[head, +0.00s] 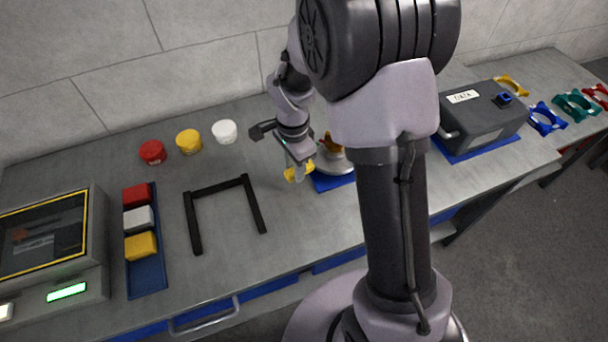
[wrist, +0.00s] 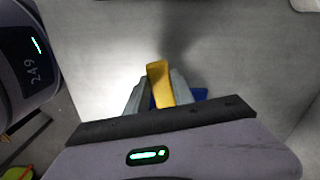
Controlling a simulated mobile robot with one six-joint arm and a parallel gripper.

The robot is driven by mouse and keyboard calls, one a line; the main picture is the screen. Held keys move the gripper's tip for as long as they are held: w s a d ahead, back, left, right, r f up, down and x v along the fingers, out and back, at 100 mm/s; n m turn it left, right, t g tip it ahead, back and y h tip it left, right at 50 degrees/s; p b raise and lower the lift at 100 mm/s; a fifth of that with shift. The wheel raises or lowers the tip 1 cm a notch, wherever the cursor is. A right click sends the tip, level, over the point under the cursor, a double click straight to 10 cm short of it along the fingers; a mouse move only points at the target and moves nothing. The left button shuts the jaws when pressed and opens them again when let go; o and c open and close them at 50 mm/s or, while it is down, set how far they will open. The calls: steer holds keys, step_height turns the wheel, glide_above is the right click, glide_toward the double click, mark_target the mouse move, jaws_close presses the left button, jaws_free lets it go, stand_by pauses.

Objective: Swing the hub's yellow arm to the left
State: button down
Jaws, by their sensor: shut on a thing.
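The hub (head: 335,163) is a pale round body on a blue base plate (head: 335,183), partly hidden behind my arm. Its yellow arm (head: 292,174) points to the left of the hub in the head view. My gripper (head: 299,164) is at the yellow arm, pointing down. In the wrist view the yellow arm (wrist: 158,80) stands between the two grey fingers of my gripper (wrist: 160,90), which are shut on it. A bit of the blue base (wrist: 200,94) shows behind the right finger.
A black U-shaped frame (head: 190,222) lies left of the hub. Red (head: 152,152), yellow (head: 188,141) and white (head: 224,132) round pieces stand behind it. A blue tray (head: 148,279) with blocks and a screen unit (head: 45,245) are farther left. A dark DATA box (head: 485,125) is right.

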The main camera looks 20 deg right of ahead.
steer(key=shift+w+a+m, duration=0.2)
steer(key=shift+w+m, duration=1.5)
steer(key=shift+w, duration=0.1)
steer(key=c, duration=1.1)
jaws_free()
step_height(320, 180, up, 18)
steer(key=p, duration=0.6)
steer(key=shift+f, duration=0.25)
